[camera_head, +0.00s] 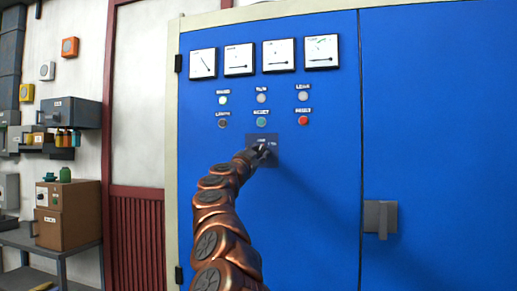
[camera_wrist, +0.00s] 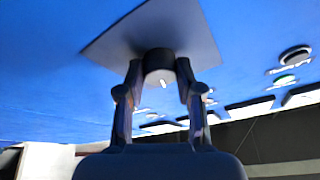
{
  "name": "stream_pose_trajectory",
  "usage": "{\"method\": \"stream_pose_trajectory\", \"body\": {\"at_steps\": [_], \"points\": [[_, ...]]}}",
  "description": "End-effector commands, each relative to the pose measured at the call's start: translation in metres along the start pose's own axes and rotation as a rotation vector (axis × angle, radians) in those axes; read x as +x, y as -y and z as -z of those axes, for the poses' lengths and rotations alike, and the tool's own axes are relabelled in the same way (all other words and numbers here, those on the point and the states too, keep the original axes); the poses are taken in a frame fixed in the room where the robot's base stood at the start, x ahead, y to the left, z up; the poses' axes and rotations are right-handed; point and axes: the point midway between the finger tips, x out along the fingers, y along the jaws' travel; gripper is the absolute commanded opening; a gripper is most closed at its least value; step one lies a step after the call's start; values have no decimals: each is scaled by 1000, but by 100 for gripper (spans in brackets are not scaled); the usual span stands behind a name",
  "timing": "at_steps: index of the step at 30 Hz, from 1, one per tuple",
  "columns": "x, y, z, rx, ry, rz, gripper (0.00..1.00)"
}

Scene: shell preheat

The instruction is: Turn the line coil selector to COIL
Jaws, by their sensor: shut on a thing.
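The line coil selector is a small dark knob on a grey square plate (camera_head: 273,139) on the blue cabinet door, below the row of buttons. In the wrist view the round black knob (camera_wrist: 159,66) carries a short pale mark and stands out from its grey plate (camera_wrist: 195,35). My gripper (camera_head: 262,151) reaches the plate from below left. In the wrist view the two fingers of my gripper (camera_wrist: 160,75) are closed around the knob, one on each side. The lettering on the plate is too small to read surely, and my gripper partly hides the knob in the head view.
Above the selector are buttons and lamps, including a red button (camera_head: 303,120) and a green one (camera_head: 261,122). Higher up is a row of white dial meters (camera_head: 279,55). A grey door handle (camera_head: 380,218) stands out at right. Shelves and boxes (camera_head: 68,212) are at far left.

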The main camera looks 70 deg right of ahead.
Motion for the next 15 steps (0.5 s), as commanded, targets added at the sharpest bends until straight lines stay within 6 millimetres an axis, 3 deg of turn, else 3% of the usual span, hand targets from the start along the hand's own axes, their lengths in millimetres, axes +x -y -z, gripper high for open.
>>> {"method": "stream_pose_trajectory", "body": {"at_steps": [15], "points": [[2, 7, 5, 434, -29, -174, 1]]}}
